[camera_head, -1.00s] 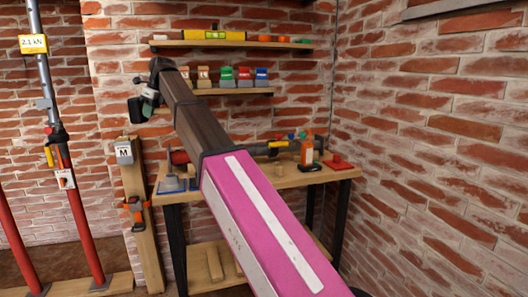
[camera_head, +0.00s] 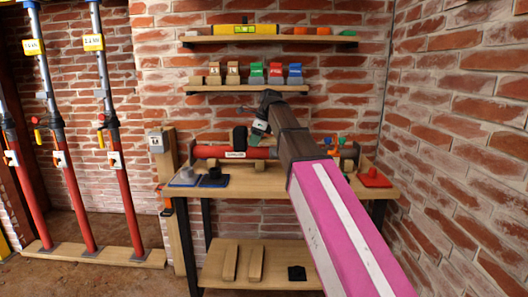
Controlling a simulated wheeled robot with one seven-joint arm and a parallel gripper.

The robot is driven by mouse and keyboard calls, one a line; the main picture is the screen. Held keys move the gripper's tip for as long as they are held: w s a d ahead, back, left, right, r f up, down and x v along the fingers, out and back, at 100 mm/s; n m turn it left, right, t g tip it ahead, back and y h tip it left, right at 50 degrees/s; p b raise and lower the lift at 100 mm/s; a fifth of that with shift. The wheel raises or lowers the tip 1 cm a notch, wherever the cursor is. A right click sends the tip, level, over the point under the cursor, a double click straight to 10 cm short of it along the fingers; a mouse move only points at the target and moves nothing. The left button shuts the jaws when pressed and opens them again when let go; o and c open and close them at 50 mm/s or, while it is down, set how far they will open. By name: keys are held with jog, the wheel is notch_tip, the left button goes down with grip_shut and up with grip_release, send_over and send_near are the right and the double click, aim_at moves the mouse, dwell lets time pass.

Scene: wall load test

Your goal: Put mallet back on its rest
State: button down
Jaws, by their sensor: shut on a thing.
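My gripper (camera_head: 256,133) is at the end of my dark and pink arm, above the back of the workbench (camera_head: 265,186). It is shut on the mallet, whose black head (camera_head: 240,138) shows just left of the fingers. The handle is mostly hidden by the gripper, and the jaws are small in view. The black head overlaps a red labelled tube (camera_head: 214,152) in the picture; I cannot tell if they touch. I cannot make out which thing on the bench is the mallet's rest.
A grey-blue pad (camera_head: 185,177) and a dark blue pad (camera_head: 214,180) lie at the bench's left front. A red pad (camera_head: 374,178) lies at the right. Shelves with coloured bins (camera_head: 275,73) and a yellow level (camera_head: 245,29) hang above. Red props (camera_head: 125,195) stand left.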

jog(key=shift+n, duration=0.6)
jog(key=shift+s+d+f, duration=0.4)
jog(key=shift+d+f, duration=0.05)
jog(key=shift+f, duration=1.3)
jog(key=shift+s+d+f, duration=0.4)
jog(key=shift+d+f, duration=0.1)
jog(key=shift+f, duration=1.2)
jog(key=shift+s+d+f, duration=0.4)
jog(key=shift+d+f, duration=0.05)
jog(key=shift+f, duration=1.3)
jog(key=shift+f, duration=1.05)
jog(key=shift+c, duration=1)
grip_release()
jog(key=v, duration=0.8)
jog(key=shift+w, duration=0.15)
